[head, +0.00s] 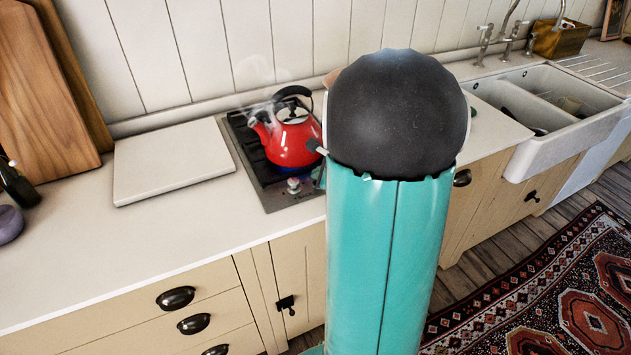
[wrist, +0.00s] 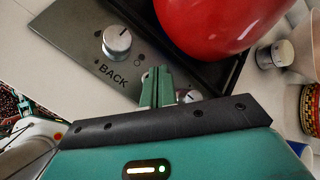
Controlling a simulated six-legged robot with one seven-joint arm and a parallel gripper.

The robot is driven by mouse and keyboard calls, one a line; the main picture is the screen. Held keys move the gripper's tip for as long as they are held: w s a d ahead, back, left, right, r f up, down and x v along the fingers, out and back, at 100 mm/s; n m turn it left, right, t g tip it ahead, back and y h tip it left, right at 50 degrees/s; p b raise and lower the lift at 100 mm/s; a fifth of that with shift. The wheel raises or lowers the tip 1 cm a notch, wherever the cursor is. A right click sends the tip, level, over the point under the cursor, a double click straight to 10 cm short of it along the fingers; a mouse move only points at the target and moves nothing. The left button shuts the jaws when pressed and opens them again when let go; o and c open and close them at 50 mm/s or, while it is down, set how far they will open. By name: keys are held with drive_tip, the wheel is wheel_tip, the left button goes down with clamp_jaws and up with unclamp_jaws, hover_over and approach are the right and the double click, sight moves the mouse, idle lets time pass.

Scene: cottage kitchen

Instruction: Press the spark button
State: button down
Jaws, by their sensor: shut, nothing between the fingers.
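The steel hob (head: 247,153) is set in the worktop, and a steaming red kettle (head: 290,143) stands on it with a blue glow beneath. In the wrist view, a silver knob (wrist: 117,42) sits on the hob's front panel beside the word BACK. My gripper (wrist: 157,82) is shut and empty, its green fingertips over the panel to the right of that word. A second silver knob (wrist: 189,96) shows partly behind the fingers. I cannot make out the spark button; the fingers hide part of the panel. My arm covers the hob's right side in the head view.
A pale board (head: 172,160) lies left of the hob. A white sink (head: 560,105) is at the right. The kettle (wrist: 215,22) is close beyond my fingers. A small pale-capped container (wrist: 275,54) stands right of the kettle in the wrist view.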

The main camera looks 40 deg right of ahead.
wheel_tip(320, 180, up, 6)
drive_tip(key=shift+f, duration=0.2)
idle(0.3)
idle(0.7)
drive_tip(key=a+r+n+y, duration=0.1)
drive_tip(key=a+r+n, duration=0.1)
drive_tip(key=a+n, duration=0.35)
drive_tip(key=a+r+n+y, duration=0.1)
drive_tip(key=a+r+n, duration=0.15)
drive_tip(key=a, duration=0.55)
drive_tip(key=s+a+r+n+g, duration=0.1)
drive_tip(key=s+a+r+n, duration=0.1)
drive_tip(key=s+a+n, duration=0.5)
drive_tip(key=s+a+r+n+g+h, duration=0.1)
drive_tip(key=s+a+r+n+g, duration=0.1)
drive_tip(key=s+a+n, duration=0.6)
drive_tip(key=a+n, duration=0.2)
drive_tip(key=n, duration=0.3)
drive_tip(key=shift+s+a+r+g, duration=0.2)
drive_tip(key=shift+s+a+g, duration=0.1)
drive_tip(key=shift+d, duration=0.1)
